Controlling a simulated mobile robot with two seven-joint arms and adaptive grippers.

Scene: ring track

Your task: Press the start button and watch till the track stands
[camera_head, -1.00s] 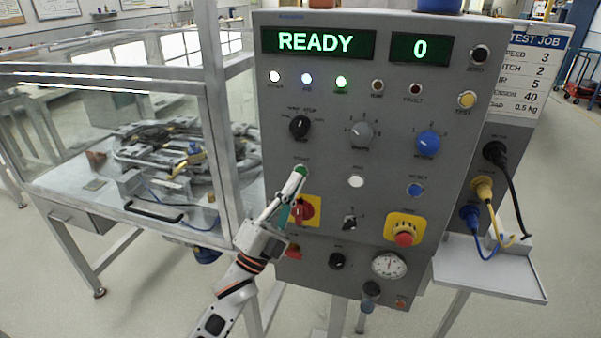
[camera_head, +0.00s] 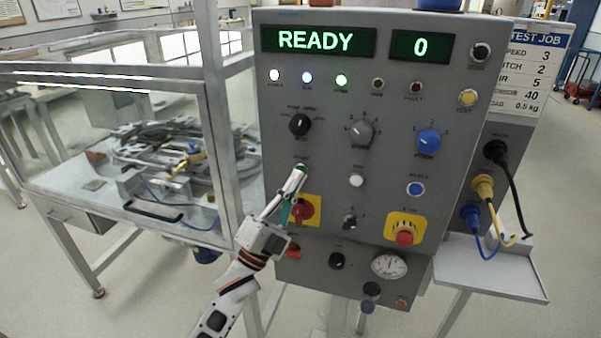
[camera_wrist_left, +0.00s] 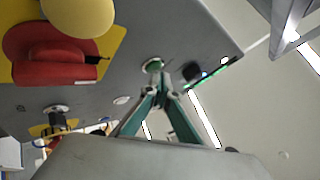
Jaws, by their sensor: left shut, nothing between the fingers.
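The grey control panel (camera_head: 315,130) shows READY on its large display (camera_head: 318,41) and 0 on the small one (camera_head: 420,47). My left gripper (camera_head: 301,171) is shut and empty, with its fingertips at the green start button, which they cover in the head view. In the left wrist view the green start button (camera_wrist_left: 153,65) shows just beyond the fingertips (camera_wrist_left: 163,92); I cannot tell whether they touch it. The ring track (camera_head: 165,150) lies inside the clear-walled enclosure at the left. My right gripper is not in view.
A red switch on a yellow plate (camera_head: 305,211) sits just below the left gripper's fingers. White, blue and green lamps (camera_head: 341,80) are lit. Cables and a grey shelf (camera_head: 490,268) stand at the right.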

